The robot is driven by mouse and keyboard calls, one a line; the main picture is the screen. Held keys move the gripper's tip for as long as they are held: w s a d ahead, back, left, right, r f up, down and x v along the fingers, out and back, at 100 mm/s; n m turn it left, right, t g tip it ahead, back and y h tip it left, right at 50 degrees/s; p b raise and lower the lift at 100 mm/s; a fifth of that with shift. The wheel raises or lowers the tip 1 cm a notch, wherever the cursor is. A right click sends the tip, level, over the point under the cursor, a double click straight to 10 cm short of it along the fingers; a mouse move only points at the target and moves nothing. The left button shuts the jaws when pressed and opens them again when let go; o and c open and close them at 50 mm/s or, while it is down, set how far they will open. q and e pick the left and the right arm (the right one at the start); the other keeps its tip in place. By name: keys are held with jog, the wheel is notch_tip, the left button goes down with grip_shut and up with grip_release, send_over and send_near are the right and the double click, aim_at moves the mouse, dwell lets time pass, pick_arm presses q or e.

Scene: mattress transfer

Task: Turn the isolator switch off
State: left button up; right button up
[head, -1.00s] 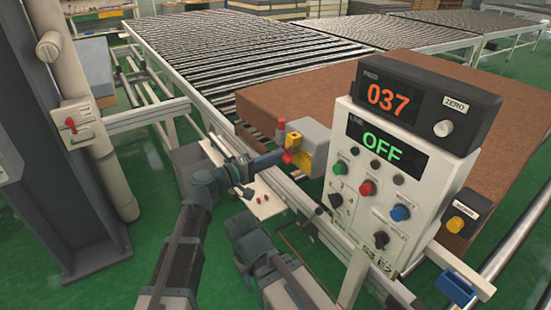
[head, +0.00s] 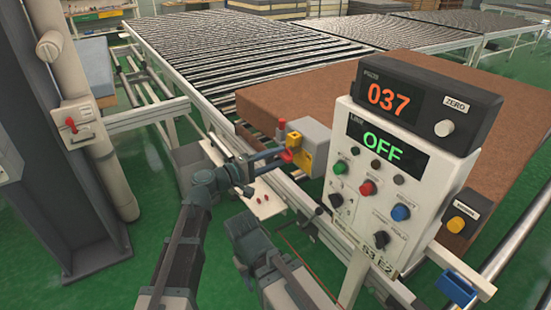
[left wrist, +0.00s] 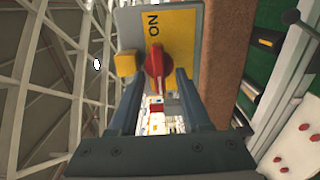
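The isolator switch (head: 310,143) is a grey box with a yellow plate and a red handle (head: 287,155), at the near edge of the conveyor. In the left wrist view, the red handle (left wrist: 155,65) stands upright in the picture, beneath the word ON on the yellow plate (left wrist: 178,35). My left gripper (head: 278,159) is at the handle. Its two fingers show apart on either side of the handle's lower end, with gaps visible, so it appears open. My right gripper (head: 243,226) hangs low in front of the conveyor; its fingers are not clear.
A control box (head: 395,185) with a display reading OFF stands right of the switch, under a unit (head: 425,100) reading 037. A brown mattress (head: 320,90) lies behind. A grey column (head: 50,150) with a red-levered box (head: 77,125) stands left.

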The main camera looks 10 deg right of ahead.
pick_arm(q)
jog(key=shift+a, duration=0.1)
jog(key=v, duration=1.3)
jog(key=shift+s+a, duration=0.15)
jog(key=shift+a, duration=0.15)
jog(key=s+a+f+m+g+y, duration=0.2)
jog(key=s+f+y, duration=0.15)
jog(key=f, duration=0.35)
jog(key=s+a+f+m+g+y, duration=0.1)
jog(key=s+a+f+y, duration=0.25)
jog(key=f, duration=0.35)
jog(key=s+a+f+g+y, duration=0.1)
jog(key=s+a+f+y, duration=0.15)
jog(key=a, duration=0.25)
jog(key=s+a+f+m+y, duration=0.1)
jog(key=s+a+f+y, duration=0.15)
jog(key=a+y, duration=0.2)
jog(key=s+a+f+g+y, duration=0.1)
jog(key=a+f+y, duration=0.2)
jog(key=a, duration=0.2)
jog(key=s+d+m+g+y, duration=0.1)
jog(key=s+d+m, duration=0.3)
jog(key=d, duration=0.6)
jog(key=shift+s+d+r, duration=0.15)
jog(key=shift+s, duration=1)
